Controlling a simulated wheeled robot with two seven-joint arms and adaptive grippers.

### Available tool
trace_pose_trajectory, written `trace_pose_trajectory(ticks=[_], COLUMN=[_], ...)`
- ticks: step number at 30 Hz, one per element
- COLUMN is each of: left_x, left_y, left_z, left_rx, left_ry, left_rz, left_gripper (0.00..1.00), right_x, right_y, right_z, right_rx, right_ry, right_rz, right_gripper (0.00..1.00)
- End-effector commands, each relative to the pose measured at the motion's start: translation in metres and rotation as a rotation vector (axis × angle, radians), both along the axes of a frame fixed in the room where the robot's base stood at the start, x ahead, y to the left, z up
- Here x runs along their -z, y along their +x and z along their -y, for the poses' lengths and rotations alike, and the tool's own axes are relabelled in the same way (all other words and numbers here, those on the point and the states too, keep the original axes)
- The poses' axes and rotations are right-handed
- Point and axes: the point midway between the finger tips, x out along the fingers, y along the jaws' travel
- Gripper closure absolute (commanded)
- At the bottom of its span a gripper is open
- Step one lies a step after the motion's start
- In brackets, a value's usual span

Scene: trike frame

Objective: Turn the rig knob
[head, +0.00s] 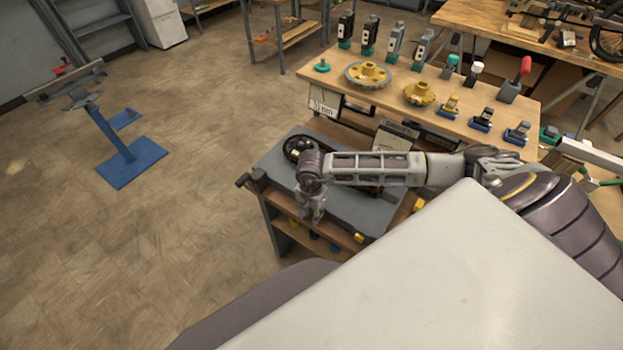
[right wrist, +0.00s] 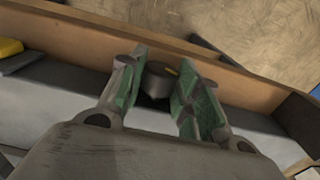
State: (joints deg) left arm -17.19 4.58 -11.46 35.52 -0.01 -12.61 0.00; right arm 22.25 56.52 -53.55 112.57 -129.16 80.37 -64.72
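My right gripper (head: 312,208) points down over the front edge of the grey-topped cart (head: 262,160) in the head view. In the right wrist view its two green-padded fingers (right wrist: 158,80) stand apart. A small dark grey round piece with a yellow mark, which looks like the knob (right wrist: 157,75), shows between them. I cannot tell whether either finger touches it. The gripper hides this spot in the head view. My left gripper is not in view.
Behind the cart, a wooden table (head: 450,115) holds yellow gears, dark upright tools and small blue-based parts. A blue stand (head: 130,165) is at the left on open floor. A yellow piece (right wrist: 10,47) lies at the wrist view's left edge.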

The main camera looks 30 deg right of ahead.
Motion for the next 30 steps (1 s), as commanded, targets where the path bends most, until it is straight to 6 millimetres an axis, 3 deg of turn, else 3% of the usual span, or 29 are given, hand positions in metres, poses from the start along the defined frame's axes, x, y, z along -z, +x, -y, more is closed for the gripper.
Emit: trace_pose_trajectory(ticks=[1,4,17,30], left_x=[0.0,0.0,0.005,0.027], left_y=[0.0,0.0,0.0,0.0], left_z=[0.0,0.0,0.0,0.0], left_rx=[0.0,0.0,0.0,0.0], left_ry=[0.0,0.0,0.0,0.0], left_rz=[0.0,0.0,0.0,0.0], left_gripper=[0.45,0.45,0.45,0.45], right_x=[0.0,0.0,0.001,0.003], right_y=[0.0,0.0,0.0,-0.001], right_z=[0.0,0.0,0.002,0.004], right_rx=[0.0,0.0,0.002,0.003], right_ry=[0.0,0.0,0.008,0.046], right_rz=[0.0,0.0,0.026,0.129], right_gripper=[0.79,0.91,0.91,0.91])
